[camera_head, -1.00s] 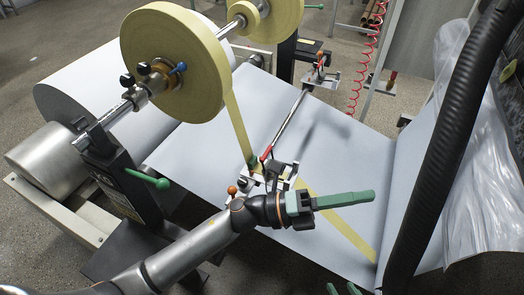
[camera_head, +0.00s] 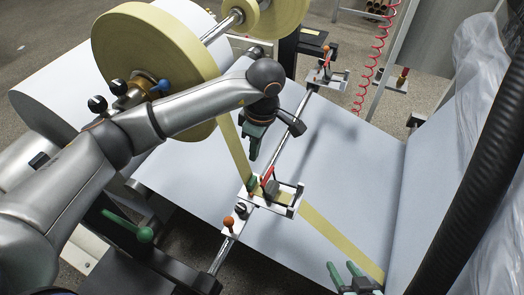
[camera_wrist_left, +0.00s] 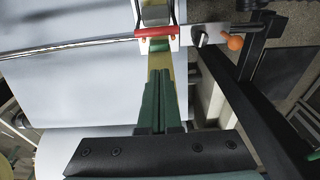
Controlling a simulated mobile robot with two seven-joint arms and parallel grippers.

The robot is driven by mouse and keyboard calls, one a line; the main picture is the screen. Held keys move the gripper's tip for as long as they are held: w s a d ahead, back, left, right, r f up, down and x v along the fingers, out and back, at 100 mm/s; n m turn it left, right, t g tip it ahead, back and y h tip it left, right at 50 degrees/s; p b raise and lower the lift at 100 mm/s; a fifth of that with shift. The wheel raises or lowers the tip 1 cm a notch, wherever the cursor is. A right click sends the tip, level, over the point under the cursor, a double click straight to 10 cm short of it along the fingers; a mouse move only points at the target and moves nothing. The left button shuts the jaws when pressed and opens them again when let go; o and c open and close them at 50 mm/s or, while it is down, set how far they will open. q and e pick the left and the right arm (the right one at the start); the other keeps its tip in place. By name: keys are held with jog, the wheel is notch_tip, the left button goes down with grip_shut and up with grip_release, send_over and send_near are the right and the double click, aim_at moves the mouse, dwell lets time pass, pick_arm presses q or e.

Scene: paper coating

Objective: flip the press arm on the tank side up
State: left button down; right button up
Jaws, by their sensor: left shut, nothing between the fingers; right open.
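The near press (camera_head: 272,190) is a metal bracket with a red-handled arm (camera_head: 267,176) on the long rail, over the yellow tape strip. In the left wrist view the red handle (camera_wrist_left: 156,32) lies across the tape, just beyond my fingertips. My left gripper (camera_head: 251,158) is shut and empty, pointing down above the sheet and a little behind the near press, apart from it. Its green fingers (camera_wrist_left: 159,73) also show in the wrist view. A similar far press (camera_head: 324,72) sits at the rail's far end. My right gripper (camera_head: 347,266) is open and empty at the bottom edge.
A large yellow tape roll (camera_head: 155,60) on a shaft stands behind my left arm. A black hose (camera_head: 480,165) crosses the right side. An orange knob (camera_head: 240,207) is by the near press.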

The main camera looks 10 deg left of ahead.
aim_at(271, 185)
pick_arm(q)
jog(key=f, duration=0.3)
jog(key=a+f, duration=0.1)
jog(key=f, duration=0.5)
jog(key=shift+w+a+b, duration=0.2)
jog(key=shift+w+b, duration=0.1)
jog(key=shift+d+f, duration=0.2)
jog(key=shift+f, duration=0.05)
jog(key=d, duration=0.1)
jog(key=d+r, duration=0.1)
jog(key=r, duration=0.1)
jog(key=shift+s+d+p, duration=0.25)
jog(key=shift+d+p, duration=0.1)
jog(key=shift+d, duration=0.05)
pick_arm(e)
jog(key=shift+a, duration=0.1)
jog(key=shift+s+f, duration=0.15)
jog(key=shift+s, duration=0.05)
jog(key=shift+f, duration=0.1)
